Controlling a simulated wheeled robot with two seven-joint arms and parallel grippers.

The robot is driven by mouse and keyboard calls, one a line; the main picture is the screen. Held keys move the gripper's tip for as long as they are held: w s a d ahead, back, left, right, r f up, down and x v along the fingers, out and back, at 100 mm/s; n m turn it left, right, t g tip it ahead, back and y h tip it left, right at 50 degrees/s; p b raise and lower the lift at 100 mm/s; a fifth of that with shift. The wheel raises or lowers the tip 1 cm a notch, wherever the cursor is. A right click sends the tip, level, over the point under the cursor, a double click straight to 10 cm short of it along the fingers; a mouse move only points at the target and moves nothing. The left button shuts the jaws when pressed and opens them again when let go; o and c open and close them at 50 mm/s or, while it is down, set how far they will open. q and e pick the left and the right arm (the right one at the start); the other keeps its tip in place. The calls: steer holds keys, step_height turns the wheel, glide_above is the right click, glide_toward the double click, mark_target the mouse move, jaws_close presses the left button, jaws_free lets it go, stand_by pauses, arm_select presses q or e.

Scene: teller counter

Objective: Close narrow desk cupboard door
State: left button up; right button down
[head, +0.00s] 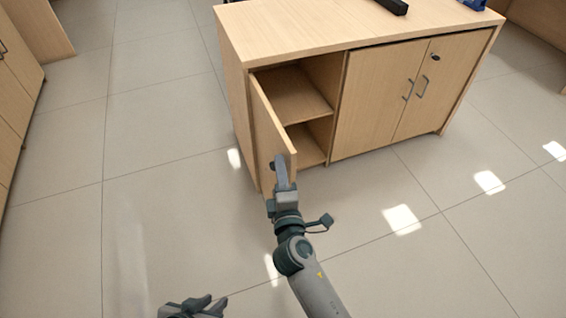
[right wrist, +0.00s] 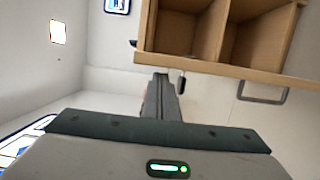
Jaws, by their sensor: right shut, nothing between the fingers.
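The narrow cupboard door (head: 264,125) stands open at the left end of the wooden desk, swung out from its left edge, with its outer face partly visible. A small dark handle (head: 272,166) shows near its free edge. Behind it the narrow compartment (head: 290,95) shows a shelf and looks empty. My right gripper (head: 281,165) is shut and empty, its fingertips in front of the door's outer face near the free edge; whether they touch is unclear. Its fingers also show in the right wrist view (right wrist: 166,95). My left gripper (head: 210,305) is low at the bottom edge, fingers apart, partly cut off.
The desk's double doors (head: 385,95) are closed, with metal handles and a lock. A black object (head: 393,5) and a blue one (head: 474,4) lie on the desktop (head: 300,28). Other wooden cabinets (head: 15,90) stand at the far left. The tiled floor (head: 150,180) is clear.

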arm_select(q)
steer(key=shift+w+d, duration=0.35)
steer(key=shift+d, duration=0.1)
arm_select(e)
steer(key=shift+d, duration=0.25)
arm_select(q)
steer(key=shift+s+a+r, duration=0.1)
steer(key=shift+s, duration=0.05)
arm_select(e)
steer(key=shift+w+d+r, duration=0.1)
steer(key=shift+d, duration=0.05)
